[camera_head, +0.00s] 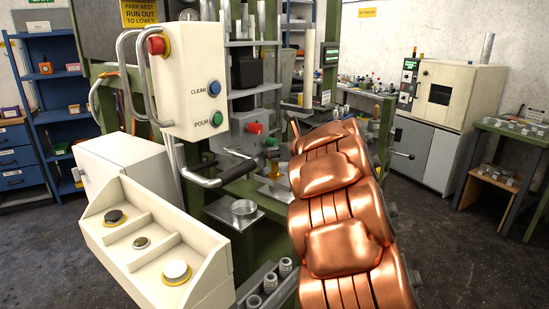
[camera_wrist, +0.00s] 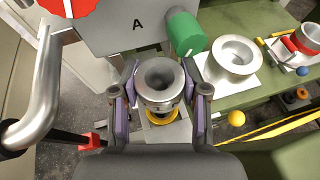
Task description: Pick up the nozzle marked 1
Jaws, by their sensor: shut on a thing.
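In the wrist view, my gripper (camera_wrist: 160,92) is shut on a grey metal nozzle (camera_wrist: 160,78) with a wide, flared, open top. The two purple-padded fingers press on it from left and right. A yellow ring (camera_wrist: 160,117) shows just below the nozzle; I cannot tell whether they touch. No number can be read on the nozzle.
A grey panel marked A (camera_wrist: 138,28) with a green knob (camera_wrist: 186,34) is close above the nozzle. A metal handle (camera_wrist: 40,80) runs along the left. A round metal dish (camera_wrist: 232,58) stands on a plate at right. The control box (camera_head: 187,80) stands left of my arm.

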